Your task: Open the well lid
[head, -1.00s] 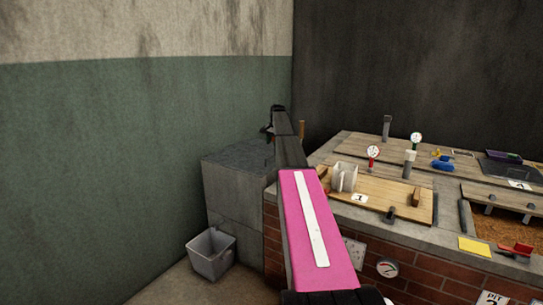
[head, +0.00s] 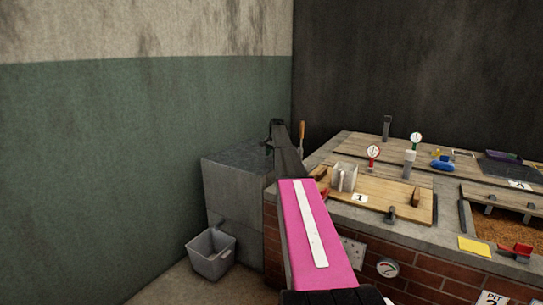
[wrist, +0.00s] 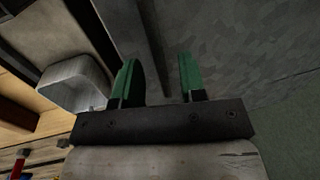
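A grey block (head: 223,190) with a flat dark top (head: 240,155) stands in the corner, left of the brick counter. I cannot tell for sure whether this top is the well lid. A wooden lid (head: 385,190) marked 1 lies flat on the counter, with a wooden grip at each end. My gripper (head: 275,132) is small and dark beyond my pink arm, above the right part of the block. In the wrist view my gripper (wrist: 158,78) has its two green fingers wide apart, with nothing between them. A grey textured surface (wrist: 225,45) lies behind the fingers.
A grey bin (head: 211,253) stands on the floor before the block. The counter holds gauges (head: 373,153), a pale upright holder (head: 344,177), a blue item (head: 442,163) and an open pit of brown grain (head: 500,225). An open-topped pale container (wrist: 75,85) shows left of the fingers.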

